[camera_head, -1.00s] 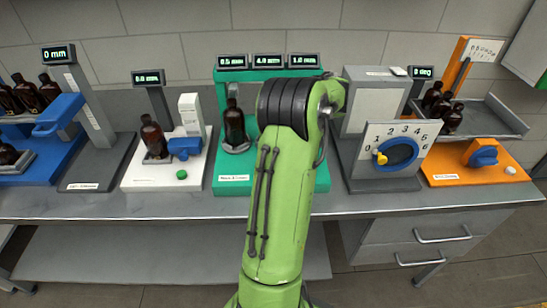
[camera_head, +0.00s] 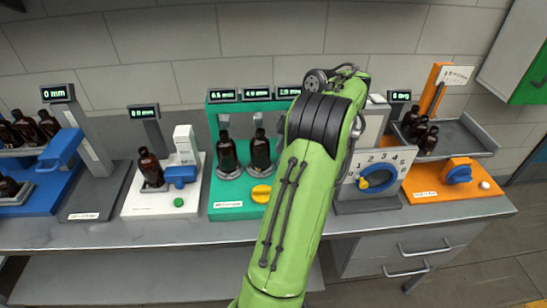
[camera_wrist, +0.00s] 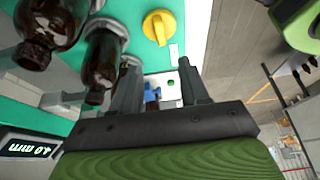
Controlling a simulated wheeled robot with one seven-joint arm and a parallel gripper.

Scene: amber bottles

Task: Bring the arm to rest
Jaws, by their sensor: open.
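My green arm (camera_head: 305,185) rises in front of the bench in the head view and leans right. My gripper is hidden behind it there. In the wrist view my gripper (camera_wrist: 160,78) is open, with nothing between its two dark fingers. A yellow knob (camera_wrist: 158,27) is beyond the fingers.
The teal station (camera_head: 228,211) has displays on top. A white station (camera_head: 133,205) with a bottle is to its left, a blue one (camera_head: 38,204) farther left. A grey dial station (camera_head: 370,206) and an orange station (camera_head: 425,187) with several bottles on a tray stand right.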

